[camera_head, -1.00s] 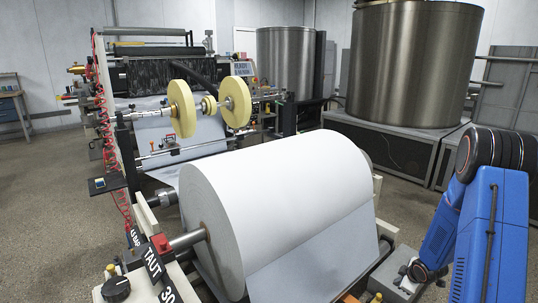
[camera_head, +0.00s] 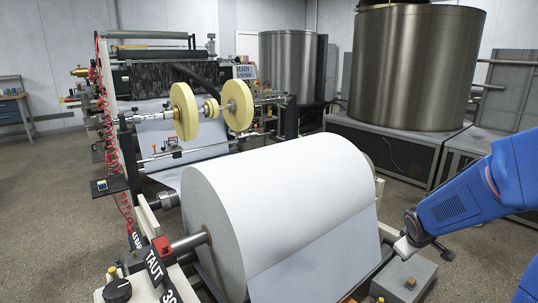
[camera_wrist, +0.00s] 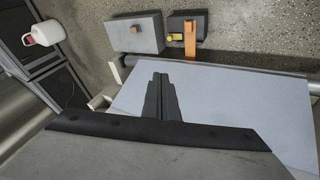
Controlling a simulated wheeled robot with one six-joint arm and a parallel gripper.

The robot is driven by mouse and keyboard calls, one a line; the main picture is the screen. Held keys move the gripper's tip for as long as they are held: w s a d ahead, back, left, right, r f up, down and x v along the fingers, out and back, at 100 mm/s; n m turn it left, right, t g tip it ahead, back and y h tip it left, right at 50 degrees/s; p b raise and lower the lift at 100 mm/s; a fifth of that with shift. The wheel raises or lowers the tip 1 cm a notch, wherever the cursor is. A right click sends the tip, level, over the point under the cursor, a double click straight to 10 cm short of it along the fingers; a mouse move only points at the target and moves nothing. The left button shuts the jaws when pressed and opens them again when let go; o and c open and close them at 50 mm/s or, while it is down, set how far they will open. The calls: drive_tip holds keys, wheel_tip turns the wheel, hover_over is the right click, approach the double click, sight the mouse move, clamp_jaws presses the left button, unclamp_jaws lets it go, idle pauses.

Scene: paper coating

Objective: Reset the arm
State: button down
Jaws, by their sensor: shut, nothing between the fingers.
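My gripper (camera_wrist: 160,80) shows in the wrist view as two dark fingers pressed together, with nothing between them. The fingers lie in front of the pale paper (camera_wrist: 240,100). In the head view my blue arm (camera_head: 465,205) reaches in from the right, and its wrist end is beside the right side of the large white paper roll (camera_head: 285,195). I cannot tell the exact gap between the gripper and the paper.
A grey box with a brown knob (camera_head: 400,278) stands below the wrist and also shows in the wrist view (camera_wrist: 133,36). A white jug (camera_wrist: 45,33) is at upper left there. The coating machine (camera_head: 150,85) stands behind the roll. Metal tanks (camera_head: 415,65) stand behind. Floor at left is clear.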

drive_tip(key=s+a+r+m+y, duration=0.1)
drive_tip(key=s+a+r, duration=0.2)
drive_tip(key=s, duration=0.6)
drive_tip(key=s+a+r+m+y, duration=0.1)
drive_tip(key=s+a+r+m, duration=0.1)
drive_tip(key=s+a+r, duration=0.2)
drive_tip(key=s+a+r+m, duration=0.1)
drive_tip(key=s+a+r, duration=0.3)
drive_tip(key=s+a, duration=0.5)
drive_tip(key=s, duration=0.6)
drive_tip(key=shift+s+r+m+g+y, duration=0.25)
drive_tip(key=shift+s+m+g+y, duration=0.05)
drive_tip(key=shift+m+g+y, duration=0.1)
